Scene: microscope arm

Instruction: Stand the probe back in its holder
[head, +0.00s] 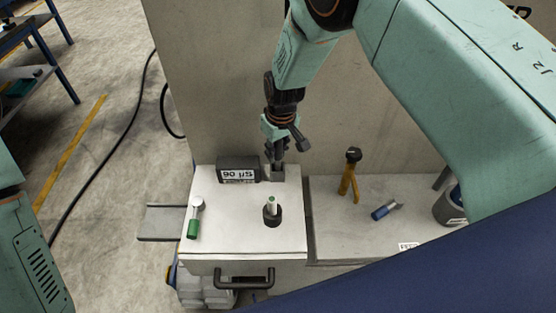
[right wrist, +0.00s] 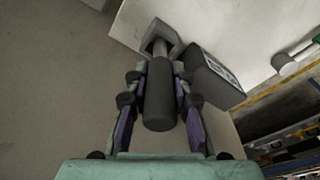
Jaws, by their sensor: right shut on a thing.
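The probe (right wrist: 158,98) is a dark grey cylinder with a thinner, lighter end. My right gripper (right wrist: 158,92) is shut around its dark handle in the right wrist view. In the head view my right gripper (head: 276,152) points down at the back of the white cabinet top. The holder, a small grey block (head: 277,173), is directly below it; it also shows in the right wrist view (right wrist: 140,35). The probe's thin end lines up with the block's opening and seems to reach into it; how deep I cannot tell. My left gripper is not in view.
A dark box with a display (head: 238,170) stands close beside the holder. A black cup with a pale and green piece (head: 272,213) and a green-handled tool (head: 194,222) are on the white cabinet top (head: 235,225). A brown stand (head: 349,178) and blue piece (head: 384,210) are right.

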